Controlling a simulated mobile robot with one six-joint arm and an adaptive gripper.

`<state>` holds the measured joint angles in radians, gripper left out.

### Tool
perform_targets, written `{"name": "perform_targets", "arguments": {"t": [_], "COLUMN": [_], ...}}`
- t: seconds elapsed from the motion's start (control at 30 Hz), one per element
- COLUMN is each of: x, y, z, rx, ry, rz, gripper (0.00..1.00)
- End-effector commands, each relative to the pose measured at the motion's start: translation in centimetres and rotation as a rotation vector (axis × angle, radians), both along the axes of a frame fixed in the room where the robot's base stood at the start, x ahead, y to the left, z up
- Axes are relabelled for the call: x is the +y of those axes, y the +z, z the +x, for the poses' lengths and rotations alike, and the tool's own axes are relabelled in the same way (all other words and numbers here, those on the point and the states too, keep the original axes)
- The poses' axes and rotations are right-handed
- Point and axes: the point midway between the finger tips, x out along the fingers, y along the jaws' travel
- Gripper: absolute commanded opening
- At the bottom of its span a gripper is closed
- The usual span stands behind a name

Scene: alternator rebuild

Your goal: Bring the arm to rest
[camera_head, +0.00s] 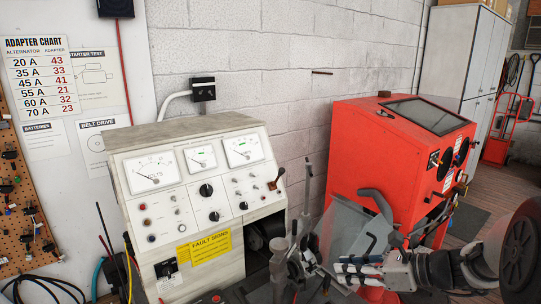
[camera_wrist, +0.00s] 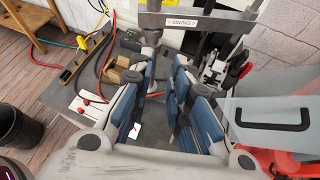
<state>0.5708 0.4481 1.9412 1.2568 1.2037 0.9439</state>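My gripper (camera_head: 340,272) is at the lower right of the head view, in front of the red cabinet, with my arm reaching in from the right edge. In the wrist view my gripper (camera_wrist: 163,68) shows its two blue-padded fingers apart, with nothing held between them. Below the gap lies a grey surface (camera_wrist: 78,88) with a small white card and red-tipped items. How far the fingertips are from it is hard to tell.
A test bench (camera_head: 205,190) with dials stands at left centre. A red cabinet (camera_head: 355,150) stands behind my arm. A clear guard with a dark handle (camera_wrist: 275,118) is close at the right in the wrist view. A bar labelled SWING (camera_wrist: 182,21) crosses ahead of the fingers.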

Motion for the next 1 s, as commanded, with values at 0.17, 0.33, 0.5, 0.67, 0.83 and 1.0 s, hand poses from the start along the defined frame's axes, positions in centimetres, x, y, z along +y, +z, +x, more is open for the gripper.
{"name": "perform_targets", "arguments": {"t": [0.17, 0.33, 0.5, 0.67, 0.83, 1.0], "x": [6.8, 9.5, 9.3, 7.6, 6.0, 5.4], "y": [1.4, 1.3, 0.5, -0.3, -0.7, -0.7], "z": [-7.8, -15.5, -22.0, -26.1, -28.0, -28.4], "rx": [-0.185, -0.382, -0.592, -0.76, -0.86, -0.887], "ry": [0.41, 0.802, 1.194, 1.521, 1.737, 1.807], "rz": [-0.387, -0.735, -1.071, -1.348, -1.534, -1.592], "gripper": [0.18, 0.18, 0.18, 0.18, 0.18, 0.18]}}
